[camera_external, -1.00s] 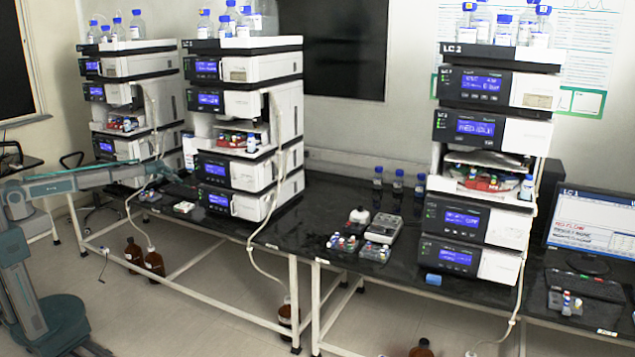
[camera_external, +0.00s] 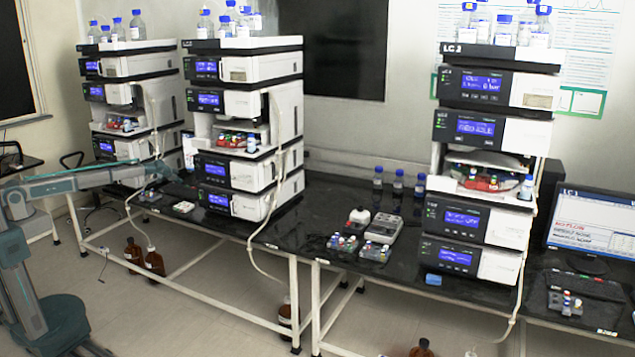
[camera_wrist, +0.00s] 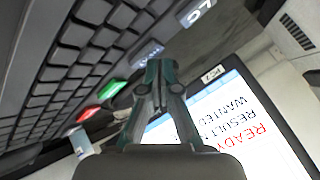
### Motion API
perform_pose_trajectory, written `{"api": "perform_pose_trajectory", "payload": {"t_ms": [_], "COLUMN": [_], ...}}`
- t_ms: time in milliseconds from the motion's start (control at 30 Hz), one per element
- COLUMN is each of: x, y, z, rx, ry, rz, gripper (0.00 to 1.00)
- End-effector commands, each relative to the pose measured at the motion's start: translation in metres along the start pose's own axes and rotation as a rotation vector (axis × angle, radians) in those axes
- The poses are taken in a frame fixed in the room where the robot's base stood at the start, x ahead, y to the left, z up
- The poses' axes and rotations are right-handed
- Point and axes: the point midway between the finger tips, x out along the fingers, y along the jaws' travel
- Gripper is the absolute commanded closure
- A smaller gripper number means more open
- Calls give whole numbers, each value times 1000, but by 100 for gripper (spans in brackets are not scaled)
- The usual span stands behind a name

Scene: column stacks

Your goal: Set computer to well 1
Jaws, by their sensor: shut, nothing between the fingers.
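The computer's screen (camera_wrist: 222,122) is tilted at the right of the wrist view, showing a red READY and dark text including RESULT and WANTED. Its keyboard (camera_wrist: 85,45) fills the left, with a green key (camera_wrist: 113,90), a red key (camera_wrist: 88,114), a blue-grey key (camera_wrist: 146,55) and a key marked LC (camera_wrist: 200,12) along one edge. My gripper (camera_wrist: 160,65) is shut and empty, its tips in front of the blue-grey key. Contact with it cannot be told. In the external view my arm reaches in from the left, and its fingertips are too small to make out.
Instrument stacks stand at the left (camera_external: 125,95), centre-left (camera_external: 228,125) and right (camera_external: 480,150), with bottles on top. Another monitor (camera_external: 592,222) and keyboard (camera_external: 585,285) are at the far right. Small vial racks (camera_external: 343,245) sit mid-bench. Bare bench (camera_external: 290,230) lies between stacks.

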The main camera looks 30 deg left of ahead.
Motion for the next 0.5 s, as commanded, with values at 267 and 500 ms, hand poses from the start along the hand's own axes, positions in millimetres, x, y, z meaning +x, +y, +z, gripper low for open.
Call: {"api": "perform_pose_trajectory", "payload": {"t_ms": [267, 500], "x": [-8, -7], "y": [-6, -5], "z": [-5, -5], "rx": [0, 0], "ry": [0, 0], "rz": [0, 0], "gripper": [100, 100]}}
